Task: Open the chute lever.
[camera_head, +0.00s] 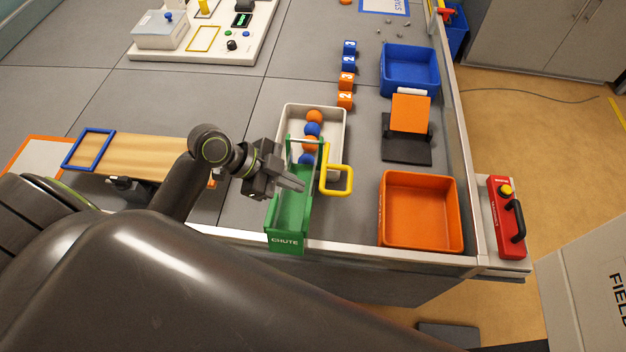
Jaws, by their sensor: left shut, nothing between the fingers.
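The green chute (291,218) stands at the table's front edge, with the word CHUTE on its front. A yellow looped lever (350,180) sticks out from the chute's right side. Orange and blue balls (314,117) lie in a line behind the chute, over a white tray (337,127). My left gripper (300,186) is shut and empty. Its fingertips are over the chute, to the left of the yellow lever and apart from it in the picture. I cannot tell its height above the chute. My right gripper is not in view.
An orange bin (450,207) stands right of the lever, with a black stand with an orange plate (410,113) and a blue bin (411,70) behind it. Numbered cubes (346,82) stand in a row behind the tray. A red button box (506,218) is at the right edge.

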